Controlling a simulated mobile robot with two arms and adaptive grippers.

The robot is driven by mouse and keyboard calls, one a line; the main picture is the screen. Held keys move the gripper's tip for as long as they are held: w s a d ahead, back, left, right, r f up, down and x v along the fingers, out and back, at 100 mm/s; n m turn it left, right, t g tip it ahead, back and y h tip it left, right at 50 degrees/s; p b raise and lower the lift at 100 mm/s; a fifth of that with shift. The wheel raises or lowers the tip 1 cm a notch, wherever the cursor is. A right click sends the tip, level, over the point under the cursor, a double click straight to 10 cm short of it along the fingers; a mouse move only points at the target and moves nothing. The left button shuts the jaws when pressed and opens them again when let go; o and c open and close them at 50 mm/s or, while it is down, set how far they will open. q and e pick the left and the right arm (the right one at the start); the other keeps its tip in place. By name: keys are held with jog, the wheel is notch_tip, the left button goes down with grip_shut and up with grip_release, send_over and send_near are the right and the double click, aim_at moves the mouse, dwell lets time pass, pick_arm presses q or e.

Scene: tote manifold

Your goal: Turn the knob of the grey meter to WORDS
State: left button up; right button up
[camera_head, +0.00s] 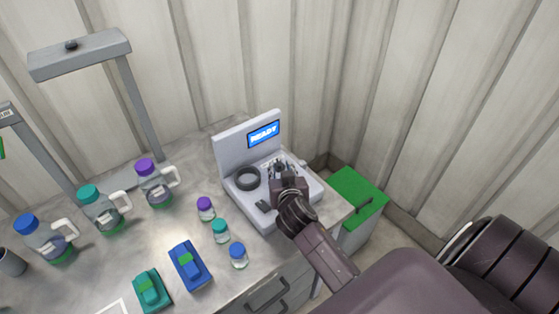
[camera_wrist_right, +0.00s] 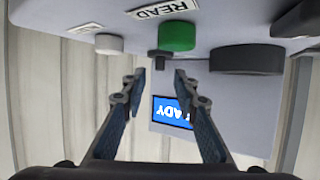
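The grey meter (camera_head: 234,148) stands on the metal bench with its lit screen (camera_head: 263,134) reading READY. In the right wrist view, which is upside down, the screen also shows (camera_wrist_right: 172,112). My right gripper (camera_head: 281,170) is over the meter's top, pointing at its upright panel. Its two fingers (camera_wrist_right: 157,78) are apart with nothing between them. Beyond the tips are a green round button (camera_wrist_right: 177,36) by a READ label, a small dark part (camera_wrist_right: 160,60) and a white round part (camera_wrist_right: 109,43). Which is the knob I cannot tell; no WORDS marking is legible. My left gripper is out of view.
A black ring (camera_head: 248,179) and a dark block sit on the meter. Small capped vials (camera_head: 220,231), handled bottles (camera_head: 104,213), a blue holder (camera_head: 190,265) and a teal holder (camera_head: 152,290) stand left. A green bin (camera_head: 357,190) is at right, near the wall.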

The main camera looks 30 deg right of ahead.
aim_at(279, 163)
jog(key=x, duration=0.2)
jog(key=shift+w+d+f, duration=0.1)
jog(key=shift+w+d, duration=0.05)
jog(key=shift+w, duration=0.1)
jog(key=shift+x, duration=0.75)
jog(key=shift+f, duration=0.1)
jog(key=shift+c, duration=1)
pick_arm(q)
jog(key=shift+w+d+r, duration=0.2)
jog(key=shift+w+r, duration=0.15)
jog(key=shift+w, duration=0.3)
pick_arm(e)
grip_shut()
